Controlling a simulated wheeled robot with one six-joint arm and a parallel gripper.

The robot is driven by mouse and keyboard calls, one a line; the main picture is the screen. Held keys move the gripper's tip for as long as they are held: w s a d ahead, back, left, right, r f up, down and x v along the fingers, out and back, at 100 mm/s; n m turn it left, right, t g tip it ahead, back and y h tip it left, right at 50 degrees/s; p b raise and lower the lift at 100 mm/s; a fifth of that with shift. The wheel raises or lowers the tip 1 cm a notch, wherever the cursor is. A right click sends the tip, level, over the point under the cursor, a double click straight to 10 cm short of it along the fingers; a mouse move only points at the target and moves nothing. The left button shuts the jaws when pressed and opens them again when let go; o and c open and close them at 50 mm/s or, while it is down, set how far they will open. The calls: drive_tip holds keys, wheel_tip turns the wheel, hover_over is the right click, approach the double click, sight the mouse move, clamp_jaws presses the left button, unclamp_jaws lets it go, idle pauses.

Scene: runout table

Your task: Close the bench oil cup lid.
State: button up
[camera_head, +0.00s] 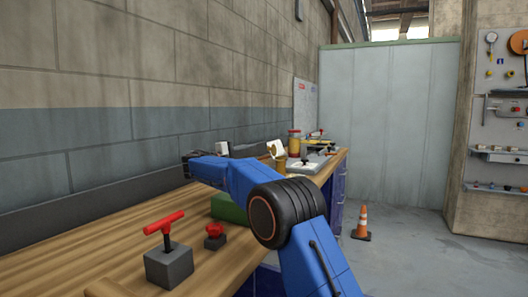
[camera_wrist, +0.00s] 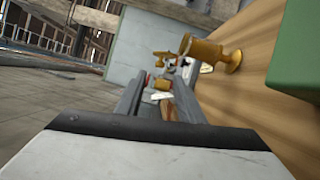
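The brass oil cup (camera_wrist: 205,52) stands on the bench on its round foot; the wrist view is rolled, so it looks sideways. A small brass piece (camera_wrist: 162,55) beyond its mouth looks like the raised lid, but I cannot make out the hinge. In the head view the cup (camera_head: 281,163) shows small past my arm, with a pale piece above it. My gripper (camera_wrist: 158,82) has its two grey fingers apart with nothing held between them. It points along the bench toward the cup, apart from it. In the head view my gripper (camera_head: 248,149) is partly behind my blue arm.
A green block (camera_head: 229,208) lies on the bench near my arm. A grey block with a red T-handle (camera_head: 166,233) and a red knob (camera_head: 214,236) stand in front. A yellow jar (camera_head: 294,142) stands farther back. The wall runs along the left.

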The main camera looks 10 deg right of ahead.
sight(271, 150)
drive_tip(key=x, duration=0.8)
clamp_jaws()
